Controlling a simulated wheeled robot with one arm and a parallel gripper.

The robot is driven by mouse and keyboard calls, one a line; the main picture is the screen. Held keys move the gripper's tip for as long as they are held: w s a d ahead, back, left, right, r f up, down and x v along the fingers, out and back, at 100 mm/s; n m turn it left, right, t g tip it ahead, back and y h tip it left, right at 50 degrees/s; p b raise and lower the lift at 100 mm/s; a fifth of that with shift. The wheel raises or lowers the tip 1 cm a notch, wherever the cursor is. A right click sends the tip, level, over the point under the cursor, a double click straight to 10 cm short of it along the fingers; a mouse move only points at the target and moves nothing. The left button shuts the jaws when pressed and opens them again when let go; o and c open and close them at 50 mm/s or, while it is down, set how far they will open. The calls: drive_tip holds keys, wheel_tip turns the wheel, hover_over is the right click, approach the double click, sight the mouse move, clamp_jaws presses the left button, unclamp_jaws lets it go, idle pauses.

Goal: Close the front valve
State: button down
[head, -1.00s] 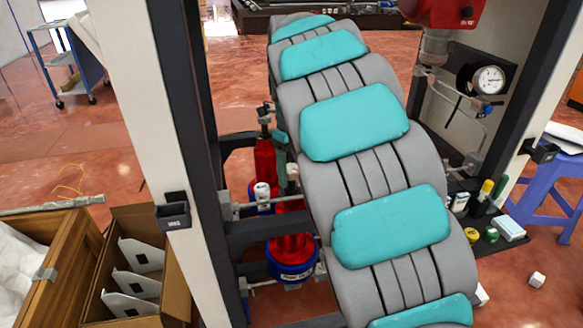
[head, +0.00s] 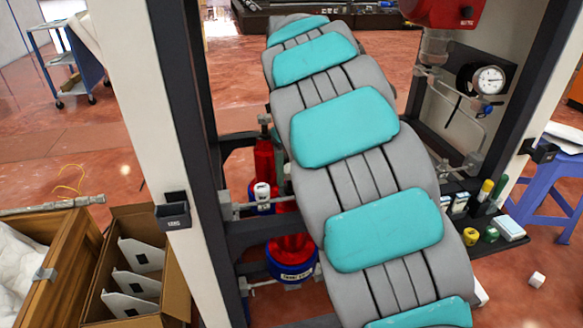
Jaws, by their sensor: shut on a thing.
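My arm, grey with teal pads, crosses the middle of the head view. My gripper is not visible; the arm's far end hides it. Left of the arm stand red cylinders (head: 264,160) on the dispenser frame, partly covered by the arm. A horizontal pipe with a white-topped fitting (head: 262,192) runs in front of them. Right of the arm, thin pipes with a fitting (head: 473,160) run below a round gauge (head: 489,80). I cannot tell which fitting is the front valve or how its handle is turned.
White and dark posts (head: 140,120) frame the dispenser. A cardboard box (head: 150,300) with white plates and a wooden crate (head: 50,285) stand lower left. Small bottles and boxes (head: 470,236) sit lower right, near a purple stool (head: 545,190). Red floor behind is partly clear.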

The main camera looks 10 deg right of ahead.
drive_tip(key=shift+m, duration=1.2)
drive_tip(key=shift+c, duration=1.3)
unclamp_jaws()
drive_tip(key=shift+r, duration=0.1)
drive_tip(key=shift+r, duration=3.35)
